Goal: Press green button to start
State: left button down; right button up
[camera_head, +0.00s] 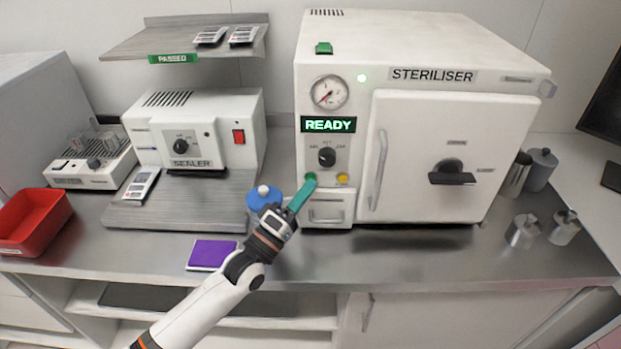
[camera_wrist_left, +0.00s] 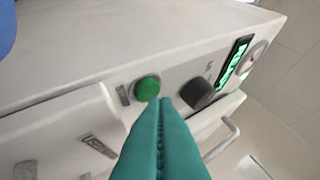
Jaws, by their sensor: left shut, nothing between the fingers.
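The steriliser (camera_head: 420,90) is a white cabinet with a closed door and a lit green READY display (camera_head: 328,124). Its round green button (camera_head: 310,178) sits low on the left control panel, left of a yellow button (camera_head: 342,178). My left gripper (camera_head: 309,184) is shut and empty, its teal fingertips right by the green button. In the left wrist view the green button (camera_wrist_left: 147,88) shows just beyond the fingertips (camera_wrist_left: 165,102). Whether they touch it I cannot tell. My right gripper is not in view.
A black knob (camera_head: 327,157) is above the buttons, and a small drawer (camera_head: 327,212) is below. A blue-capped container (camera_head: 263,196) stands close left of my gripper. A sealer (camera_head: 195,130), purple pad (camera_head: 211,254) and red bin (camera_head: 33,220) are further left. Metal canisters (camera_head: 523,231) stand at right.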

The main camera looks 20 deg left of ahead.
pick_arm(q)
jog(key=shift+w+a, duration=0.1)
jog(key=shift+w, duration=0.2)
dwell(0.4)
jog(key=shift+w+a+r, duration=0.1)
jog(key=shift+w+r, duration=0.1)
jog(key=shift+r, duration=0.1)
dwell(0.7)
jog(key=shift+s+f, duration=0.2)
jog(key=shift+s, duration=0.05)
jog(key=shift+s+f, duration=0.1)
jog(key=shift+s, duration=0.3)
jog(key=s, duration=0.1)
jog(key=s+d+p, duration=0.1)
jog(key=s, duration=0.1)
jog(key=s+p, duration=0.1)
jog(key=s, duration=0.1)
jog(key=shift+d, duration=0.25)
